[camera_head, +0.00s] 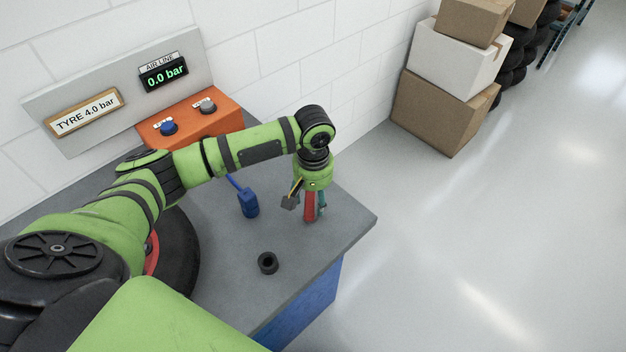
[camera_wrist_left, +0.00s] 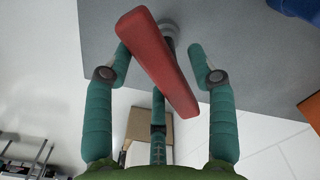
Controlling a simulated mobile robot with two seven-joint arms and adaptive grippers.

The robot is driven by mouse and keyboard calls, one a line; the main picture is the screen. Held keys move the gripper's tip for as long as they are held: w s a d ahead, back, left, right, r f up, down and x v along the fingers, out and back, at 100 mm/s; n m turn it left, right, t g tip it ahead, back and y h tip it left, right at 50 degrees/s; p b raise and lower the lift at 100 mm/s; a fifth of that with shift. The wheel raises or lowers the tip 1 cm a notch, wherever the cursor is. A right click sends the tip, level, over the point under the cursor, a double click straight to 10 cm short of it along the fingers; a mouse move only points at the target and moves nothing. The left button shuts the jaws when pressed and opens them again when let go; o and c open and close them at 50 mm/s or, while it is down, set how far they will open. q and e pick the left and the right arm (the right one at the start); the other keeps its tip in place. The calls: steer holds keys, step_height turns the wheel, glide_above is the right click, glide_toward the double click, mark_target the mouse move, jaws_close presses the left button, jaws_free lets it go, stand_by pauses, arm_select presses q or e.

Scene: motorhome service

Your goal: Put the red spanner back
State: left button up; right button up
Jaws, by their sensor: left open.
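The red spanner (camera_head: 310,206) stands roughly upright below my left gripper (camera_head: 315,201), near the bench's right side. In the left wrist view the red spanner (camera_wrist_left: 155,62) is a long red bar running slantwise between the teal fingers. My left gripper (camera_wrist_left: 163,58) is open, with its fingers apart on both sides of the bar and a third finger below. A round grey piece (camera_wrist_left: 171,28) shows partly behind the spanner. Whether any finger touches the spanner I cannot tell. My right gripper is not in view.
A black ring-shaped holder (camera_head: 268,263) and a blue tool (camera_head: 249,204) are on the grey bench (camera_head: 225,290). A small dark grey block (camera_head: 290,202) is beside the gripper. An orange button box (camera_head: 190,127) stands at the wall. A tyre (camera_head: 183,262) is by my arm. Boxes (camera_head: 440,108) stand at back right.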

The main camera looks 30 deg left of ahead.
arm_select(q)
step_height(320, 180, up, 10)
steer(key=shift+r+b, duration=0.1)
steer(key=shift+b, duration=0.6)
